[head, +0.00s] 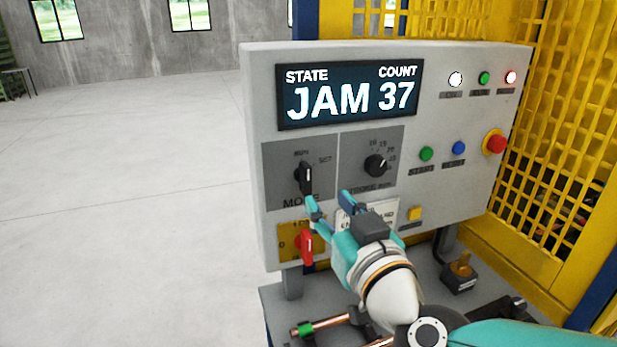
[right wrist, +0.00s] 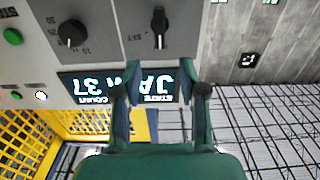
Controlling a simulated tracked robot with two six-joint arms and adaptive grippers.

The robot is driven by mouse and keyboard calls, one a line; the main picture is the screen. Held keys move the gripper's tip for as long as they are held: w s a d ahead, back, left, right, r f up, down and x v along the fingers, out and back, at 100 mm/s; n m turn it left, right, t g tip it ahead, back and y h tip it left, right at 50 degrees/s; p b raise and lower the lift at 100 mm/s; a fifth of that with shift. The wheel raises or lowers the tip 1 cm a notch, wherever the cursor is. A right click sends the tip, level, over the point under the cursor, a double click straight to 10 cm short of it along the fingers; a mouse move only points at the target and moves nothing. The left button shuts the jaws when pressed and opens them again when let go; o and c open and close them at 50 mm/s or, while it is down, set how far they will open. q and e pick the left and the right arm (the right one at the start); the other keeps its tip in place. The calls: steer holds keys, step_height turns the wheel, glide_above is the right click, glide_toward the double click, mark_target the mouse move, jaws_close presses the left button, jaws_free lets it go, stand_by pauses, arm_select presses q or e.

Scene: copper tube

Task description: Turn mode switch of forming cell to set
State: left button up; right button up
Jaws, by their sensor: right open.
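The mode switch (head: 306,178) is a black knob on a dark grey plate marked MODE, at the left of the control panel. Its handle stands about upright, towards the upper label; the SET label is to its upper right. The knob also shows at the top of the right wrist view (right wrist: 160,24). My right gripper (head: 330,202) is open, its teal fingers pointing at the panel just below and right of the knob. In the right wrist view the empty gap between the fingers (right wrist: 163,84) lies below the knob. Contact cannot be made out. My left gripper is not in view.
The display (head: 350,94) reads JAM and 37. A stroke knob (head: 376,165) is right of the mode switch, and a red rotary handle (head: 306,247) is below it. A red emergency button (head: 495,143) and yellow mesh guard (head: 562,120) are at right. Open floor lies left.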

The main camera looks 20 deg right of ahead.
mark_target(308, 176)
steer(key=w, duration=1)
steer(key=shift+w+a, duration=0.15)
steer(key=shift+w, duration=0.1)
